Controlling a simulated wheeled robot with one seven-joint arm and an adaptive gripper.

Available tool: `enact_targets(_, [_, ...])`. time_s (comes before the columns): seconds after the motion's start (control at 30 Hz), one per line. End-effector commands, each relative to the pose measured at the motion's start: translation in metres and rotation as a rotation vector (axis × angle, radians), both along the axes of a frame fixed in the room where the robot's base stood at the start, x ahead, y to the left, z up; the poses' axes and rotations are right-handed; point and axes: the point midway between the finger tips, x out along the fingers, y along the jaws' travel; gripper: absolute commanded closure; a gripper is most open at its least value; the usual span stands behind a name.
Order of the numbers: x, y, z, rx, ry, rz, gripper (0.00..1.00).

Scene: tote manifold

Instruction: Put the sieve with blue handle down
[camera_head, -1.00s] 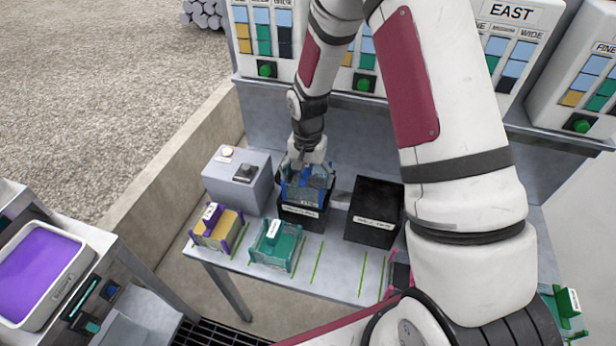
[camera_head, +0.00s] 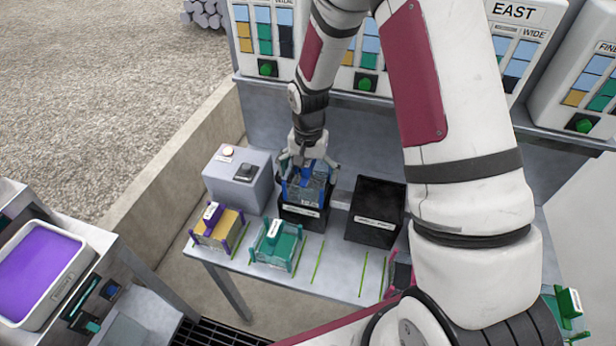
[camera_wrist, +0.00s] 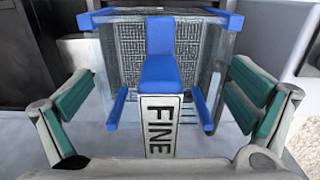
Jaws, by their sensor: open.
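The sieve with blue handle (camera_head: 308,188) sits on top of a black box (camera_head: 303,216) on the table, in the head view. In the wrist view the sieve (camera_wrist: 105,45) shows its mesh, its blue handle and a white label reading "FINE". My gripper (camera_head: 307,160) is directly above the sieve. In the wrist view its two green-padded fingers (camera_wrist: 160,112) are spread wide on either side of the handle and label, apart from them. The sieve's underside and its contact with the box are hidden.
A second black box (camera_head: 375,211) stands to the right. A purple-framed sieve (camera_head: 218,228) and a green sieve (camera_head: 276,245) stand at the table's front left. A grey box with buttons (camera_head: 238,177) is close on the left. Label panels line the back.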

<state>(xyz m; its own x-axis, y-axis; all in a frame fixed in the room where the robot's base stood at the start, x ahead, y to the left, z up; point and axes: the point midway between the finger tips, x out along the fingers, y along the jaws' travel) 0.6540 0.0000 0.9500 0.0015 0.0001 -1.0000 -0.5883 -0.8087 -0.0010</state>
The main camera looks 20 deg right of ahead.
Motion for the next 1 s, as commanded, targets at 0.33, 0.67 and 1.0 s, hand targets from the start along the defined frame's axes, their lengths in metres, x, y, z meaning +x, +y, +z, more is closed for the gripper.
enact_targets(0.33, [0.002,0.000,0.067,-0.001,-0.004,0.001,0.00])
enact_targets(0.67, [0.000,0.000,0.105,0.000,-0.002,0.002,0.00])
enact_targets(1.0, [-0.037,-0.002,0.195,-0.029,-0.119,0.142,0.00])
